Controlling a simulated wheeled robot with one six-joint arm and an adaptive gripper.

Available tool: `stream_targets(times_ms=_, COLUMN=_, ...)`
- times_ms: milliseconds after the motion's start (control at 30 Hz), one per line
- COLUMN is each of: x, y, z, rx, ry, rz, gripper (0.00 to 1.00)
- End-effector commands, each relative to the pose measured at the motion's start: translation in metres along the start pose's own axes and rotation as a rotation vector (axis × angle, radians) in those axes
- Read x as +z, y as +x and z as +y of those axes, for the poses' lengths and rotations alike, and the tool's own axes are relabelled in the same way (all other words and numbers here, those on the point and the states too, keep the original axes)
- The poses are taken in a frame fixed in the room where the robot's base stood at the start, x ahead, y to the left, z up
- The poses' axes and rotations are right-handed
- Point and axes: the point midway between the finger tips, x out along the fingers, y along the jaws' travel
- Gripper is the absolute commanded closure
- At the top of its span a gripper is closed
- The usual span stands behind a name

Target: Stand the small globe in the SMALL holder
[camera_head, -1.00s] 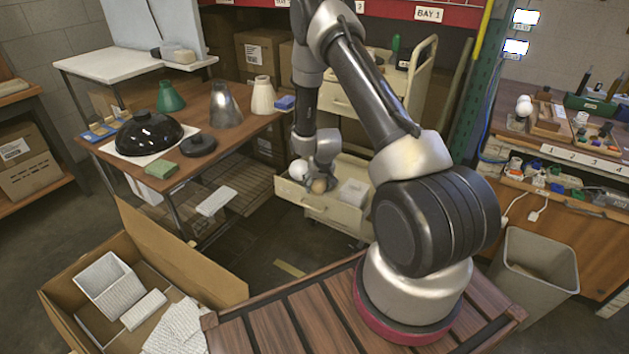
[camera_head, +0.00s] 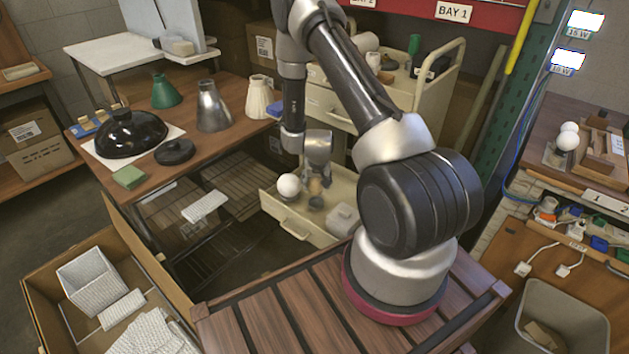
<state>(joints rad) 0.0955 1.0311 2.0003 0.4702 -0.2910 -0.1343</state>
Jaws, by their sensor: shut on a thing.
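My gripper (camera_head: 317,182) points down over the open cream drawer (camera_head: 292,222) of the cart. It is shut on a small tan round thing (camera_head: 315,187), seemingly the small globe, partly hidden by the fingers. A small dark grey thing (camera_head: 316,203) shows just below it in the drawer; I cannot tell whether the two touch. A larger white globe (camera_head: 288,185) sits in the drawer to the left of my gripper. I cannot make out for certain which thing is the SMALL holder.
A pale block-like thing (camera_head: 343,217) lies at the drawer's right end. The wooden table (camera_head: 215,145) at left bears lampshades and a black dome (camera_head: 130,133). An open carton (camera_head: 45,283) is at lower left.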

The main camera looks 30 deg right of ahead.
Motion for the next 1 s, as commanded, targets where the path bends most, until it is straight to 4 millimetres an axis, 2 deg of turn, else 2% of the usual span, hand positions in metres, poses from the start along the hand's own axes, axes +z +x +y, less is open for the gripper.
stream_targets(times_ms=500, x=0.016, y=0.038, z=-0.001, rx=-0.001, ry=-0.004, rz=-0.001, gripper=0.61)
stream_targets(times_ms=1000, x=0.018, y=0.043, z=-0.001, rx=-0.001, ry=-0.003, rz=0.0, gripper=0.61)
